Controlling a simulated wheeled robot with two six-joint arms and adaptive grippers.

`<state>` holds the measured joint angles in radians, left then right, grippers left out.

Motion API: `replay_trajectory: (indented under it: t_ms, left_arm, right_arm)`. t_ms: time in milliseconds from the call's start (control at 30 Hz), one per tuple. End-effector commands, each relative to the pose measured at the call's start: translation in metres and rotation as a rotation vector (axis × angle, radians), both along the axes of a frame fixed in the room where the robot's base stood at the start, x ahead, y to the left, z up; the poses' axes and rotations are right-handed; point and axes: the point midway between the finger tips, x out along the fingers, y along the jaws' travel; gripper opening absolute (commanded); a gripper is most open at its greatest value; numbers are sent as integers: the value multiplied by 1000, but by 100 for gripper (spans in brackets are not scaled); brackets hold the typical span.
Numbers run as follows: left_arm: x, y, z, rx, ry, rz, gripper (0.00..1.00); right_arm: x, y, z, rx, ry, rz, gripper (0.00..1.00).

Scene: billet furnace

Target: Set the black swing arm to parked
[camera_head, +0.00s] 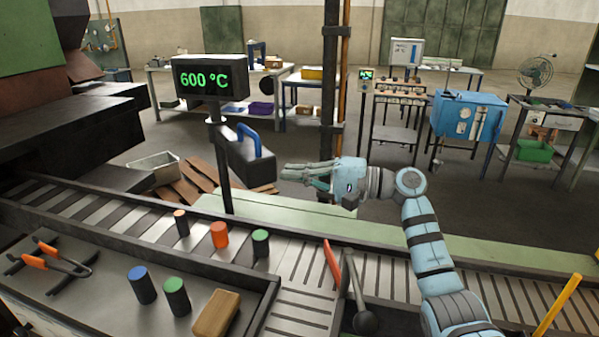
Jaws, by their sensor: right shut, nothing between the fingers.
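A black swing arm (240,168) with a blue upright handle (249,139) sticks out to the right from the post of the temperature display. My right gripper (287,172) comes in from the right, fingers pointing left, shut and empty. In the picture its fingertips are just right of the black arm's end and below the blue handle. I cannot tell the depth between them, but no grip on the handle shows. My left gripper is out of view.
The display (208,77) reads 600 °C. A roller conveyor (110,220) runs below, carrying several short cylinders. A metal tray at front left holds orange-handled tongs (50,258), two cylinders and a wooden block (215,314). A red-handled lever (332,266) stands in front.

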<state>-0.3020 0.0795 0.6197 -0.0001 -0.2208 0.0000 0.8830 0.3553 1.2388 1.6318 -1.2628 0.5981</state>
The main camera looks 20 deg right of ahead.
Motion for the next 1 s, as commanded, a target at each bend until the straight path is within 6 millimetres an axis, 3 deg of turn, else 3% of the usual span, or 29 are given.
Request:
replay_trajectory:
  t_ms: [133, 233, 433, 600, 1000]
  left_arm:
    - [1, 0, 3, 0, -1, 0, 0]
    - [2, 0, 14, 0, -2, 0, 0]
    - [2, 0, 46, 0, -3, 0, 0]
    - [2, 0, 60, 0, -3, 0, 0]
    - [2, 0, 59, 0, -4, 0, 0]
  right_arm:
    - [-2, 3, 0, -1, 0, 1, 0]
    - [-8, 16, 2, -2, 1, 3, 0]
    - [-28, 65, 7, 3, 2, 5, 0]
    - [-36, 98, 4, 3, 1, 3, 0]
    - [-37, 107, 0, 0, 0, 0, 0]
